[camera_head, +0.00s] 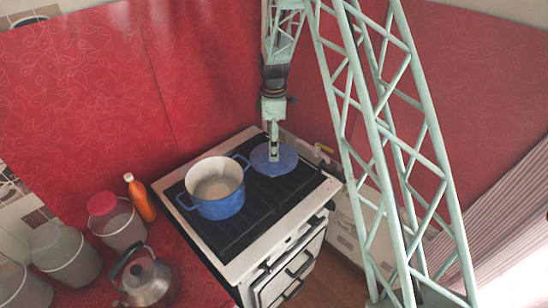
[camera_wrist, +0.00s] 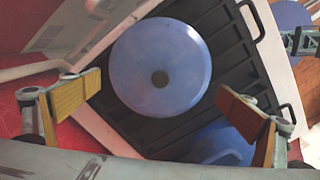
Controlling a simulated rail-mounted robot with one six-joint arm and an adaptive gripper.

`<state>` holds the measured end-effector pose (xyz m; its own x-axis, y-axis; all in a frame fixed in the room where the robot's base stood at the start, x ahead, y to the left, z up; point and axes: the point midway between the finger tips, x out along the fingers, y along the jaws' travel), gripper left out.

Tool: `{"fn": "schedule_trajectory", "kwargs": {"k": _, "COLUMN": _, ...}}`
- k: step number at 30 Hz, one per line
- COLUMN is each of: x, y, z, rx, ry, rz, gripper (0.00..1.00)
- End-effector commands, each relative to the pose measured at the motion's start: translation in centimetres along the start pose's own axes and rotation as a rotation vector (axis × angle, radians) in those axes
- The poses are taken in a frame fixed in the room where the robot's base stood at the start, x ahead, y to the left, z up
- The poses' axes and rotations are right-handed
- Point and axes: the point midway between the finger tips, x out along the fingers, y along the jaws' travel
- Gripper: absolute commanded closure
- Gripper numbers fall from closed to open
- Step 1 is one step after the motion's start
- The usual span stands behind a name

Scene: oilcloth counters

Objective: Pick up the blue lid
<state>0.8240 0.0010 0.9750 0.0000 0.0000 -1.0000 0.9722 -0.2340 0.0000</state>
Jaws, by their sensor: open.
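The round blue lid (camera_head: 262,160) lies on the back right of the stove's black grate in the head view. In the wrist view the lid (camera_wrist: 160,45) fills the upper middle, with a small dark knob (camera_wrist: 160,78) at its centre. My gripper (camera_head: 274,155) points down over the lid; in the head view it hides part of it. In the wrist view my gripper (camera_wrist: 160,92) is open, its two tan-padded fingers apart on either side with nothing between them touching the pads. How far the fingertips are above the lid I cannot tell.
A blue pot (camera_head: 220,205) with a pale inside stands on the grate left of the lid. A kettle (camera_head: 147,280), an orange bottle (camera_head: 140,198) and a red-lidded jar (camera_head: 117,222) stand on the red counter to the left. Red walls rise behind the stove.

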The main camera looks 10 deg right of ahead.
Motion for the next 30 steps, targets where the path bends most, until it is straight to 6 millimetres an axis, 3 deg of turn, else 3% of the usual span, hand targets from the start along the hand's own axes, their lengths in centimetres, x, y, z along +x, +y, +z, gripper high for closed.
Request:
{"fn": "schedule_trajectory", "kwargs": {"k": 12, "x": 3.5, "y": 0.0, "z": 0.1, "rx": 0.000, "ry": 0.000, "rz": 0.000, "gripper": 0.00}}
{"fn": "schedule_trajectory", "kwargs": {"k": 30, "x": 3.7, "y": 0.0, "z": 0.1, "rx": 0.000, "ry": 0.000, "rz": 0.000, "gripper": 0.00}}
